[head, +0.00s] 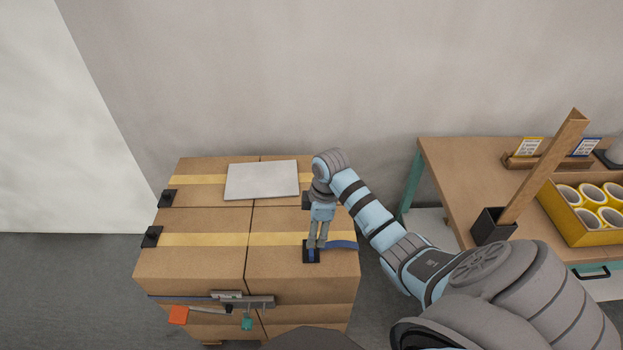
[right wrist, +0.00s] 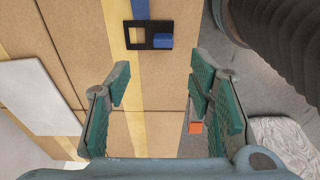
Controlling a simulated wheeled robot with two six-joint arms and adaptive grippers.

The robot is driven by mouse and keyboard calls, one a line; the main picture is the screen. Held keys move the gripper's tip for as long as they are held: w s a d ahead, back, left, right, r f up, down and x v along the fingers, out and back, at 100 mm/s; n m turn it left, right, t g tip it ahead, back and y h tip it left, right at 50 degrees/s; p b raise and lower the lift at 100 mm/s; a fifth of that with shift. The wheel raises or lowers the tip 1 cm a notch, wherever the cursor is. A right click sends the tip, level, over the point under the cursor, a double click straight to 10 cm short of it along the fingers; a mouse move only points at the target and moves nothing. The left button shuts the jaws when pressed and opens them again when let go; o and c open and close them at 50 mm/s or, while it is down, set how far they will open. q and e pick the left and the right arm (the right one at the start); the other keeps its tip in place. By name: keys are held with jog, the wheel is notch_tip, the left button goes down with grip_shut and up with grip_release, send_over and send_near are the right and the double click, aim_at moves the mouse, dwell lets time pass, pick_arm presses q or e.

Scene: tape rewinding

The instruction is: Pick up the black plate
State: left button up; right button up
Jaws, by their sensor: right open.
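A black plate (head: 307,257) with a square opening lies on the yellow tape at the right side of the cardboard boxes, partly hidden by my right gripper in the head view. My right gripper (head: 317,244) points down at the plate in the head view. In the right wrist view its green-padded fingers (right wrist: 160,82) are spread with nothing between them. Contact with the plate cannot be told. My left gripper is not in view.
A grey sheet (head: 261,181) lies on the boxes (head: 200,262). More black plates (head: 151,236) sit at their left edge. A tool with an orange end (head: 178,316) is at the front. A wooden table (head: 460,165) with a yellow box of rolls (head: 577,234) stands right.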

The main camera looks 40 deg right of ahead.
aim_at(312, 253)
jog(key=f, duration=0.3)
jog(key=f+b, duration=0.1)
jog(key=f, duration=0.2)
jog(key=a+f+b, duration=0.1)
jog(key=f, duration=0.3)
jog(key=shift+a, duration=0.1)
jog(key=shift+w, duration=0.1)
grip_shut()
jog(key=shift+r, duration=0.2)
notch_tip(312, 253, up, 20)
jog(key=p, duration=0.6)
